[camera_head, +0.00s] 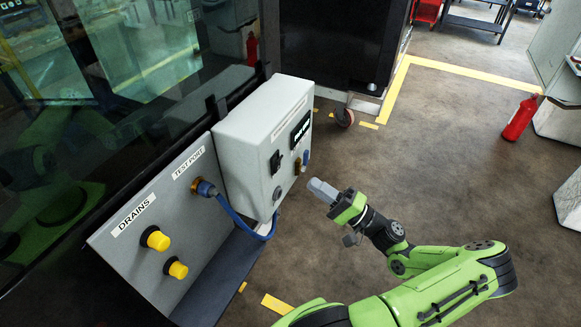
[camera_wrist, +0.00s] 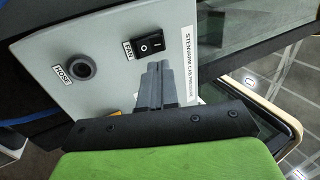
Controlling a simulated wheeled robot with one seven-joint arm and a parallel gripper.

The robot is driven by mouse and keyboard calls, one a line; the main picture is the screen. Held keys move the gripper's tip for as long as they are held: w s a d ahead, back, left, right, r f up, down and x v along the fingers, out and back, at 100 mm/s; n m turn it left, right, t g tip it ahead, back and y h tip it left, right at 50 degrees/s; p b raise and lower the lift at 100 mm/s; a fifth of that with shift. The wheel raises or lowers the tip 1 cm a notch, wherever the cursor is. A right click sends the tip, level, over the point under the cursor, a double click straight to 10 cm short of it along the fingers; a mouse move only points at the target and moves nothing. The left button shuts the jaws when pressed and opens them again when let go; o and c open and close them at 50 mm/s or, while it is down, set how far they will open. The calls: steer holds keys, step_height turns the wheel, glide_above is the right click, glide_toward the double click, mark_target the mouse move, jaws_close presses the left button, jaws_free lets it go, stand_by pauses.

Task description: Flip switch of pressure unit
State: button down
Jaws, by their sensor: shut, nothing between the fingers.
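The pressure unit (camera_head: 262,143) is a light grey box on the dark glass-fronted cab at the left of the head view. It also shows in the wrist view (camera_wrist: 105,65), turned on its side. Its black rocker switch (camera_wrist: 150,44), beside a FAN label, shows clearly there. In the head view the switch (camera_head: 276,162) is a small dark shape on the front face. My gripper (camera_head: 318,188) is shut and empty, to the right of the box and apart from it. In the wrist view its fingertips (camera_wrist: 158,66) appear just below the switch; I cannot tell the exact gap.
A panel marked DRAINS and TEST PORT (camera_head: 180,215) with yellow caps (camera_head: 157,239) adjoins the box. A blue hose (camera_head: 240,222) loops below the box from the test port. A round HOSE port (camera_wrist: 79,67) is on the box face. Open floor (camera_head: 420,140) lies right.

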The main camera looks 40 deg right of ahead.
mark_target(279, 164)
steer(key=x, duration=0.8)
steer(key=shift+w, duration=0.2)
steer(key=shift+r, duration=0.1)
steer(key=shift+w+a+r+g+p, duration=0.2)
steer(key=shift+g+p, duration=0.2)
steer(key=shift+p, duration=0.4)
steer(key=shift+d, duration=0.1)
